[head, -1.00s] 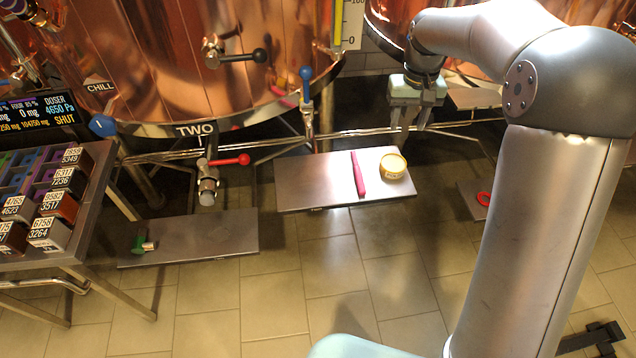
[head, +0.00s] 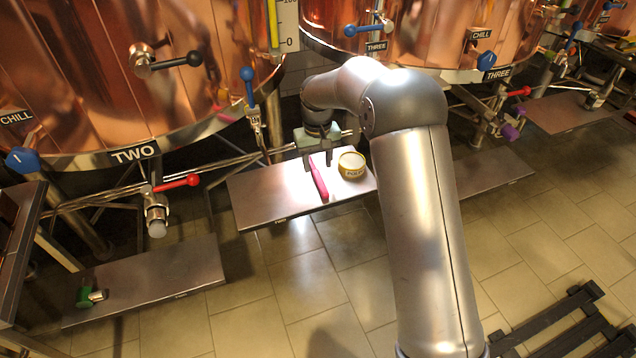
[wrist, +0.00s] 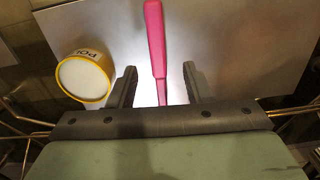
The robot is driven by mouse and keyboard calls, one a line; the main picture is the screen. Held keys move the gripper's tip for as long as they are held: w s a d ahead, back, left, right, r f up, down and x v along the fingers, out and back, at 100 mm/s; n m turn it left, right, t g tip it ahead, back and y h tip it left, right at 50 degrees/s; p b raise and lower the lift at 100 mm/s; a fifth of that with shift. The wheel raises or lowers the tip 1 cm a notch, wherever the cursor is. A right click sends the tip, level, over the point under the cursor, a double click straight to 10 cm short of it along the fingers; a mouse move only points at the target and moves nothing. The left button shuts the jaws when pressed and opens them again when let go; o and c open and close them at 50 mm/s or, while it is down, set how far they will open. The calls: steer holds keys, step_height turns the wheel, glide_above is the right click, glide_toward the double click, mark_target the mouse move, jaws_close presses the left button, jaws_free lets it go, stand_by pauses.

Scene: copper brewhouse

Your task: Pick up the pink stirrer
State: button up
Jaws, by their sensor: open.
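In the wrist view the stirrer (wrist: 155,40) runs from the top edge down between my gripper's fingers. My gripper (head: 319,160) is open above the stirrer's far end. In the wrist view one finger of my gripper (wrist: 160,82) is on each side of the stirrer, with a gap to both. The stirrer's lower end in that view is hidden by the gripper body. I cannot tell how high the fingers are above the shelf.
A yellow-rimmed tub with a pale lid (head: 352,166) stands just right of the stirrer; in the wrist view the tub (wrist: 84,77) is close left of a finger. Copper tanks, pipes and a red-handled valve (head: 178,183) stand behind. The shelf's left part is clear.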

mark_target(319, 178)
steer(key=f+b, duration=0.2)
steer(key=f, duration=0.3)
steer(key=shift+s+d+f+b, duration=0.1)
steer(key=shift+d+f+b, duration=0.15)
steer(key=shift+b, duration=0.15)
steer(key=shift+r, duration=0.1)
jaws_close()
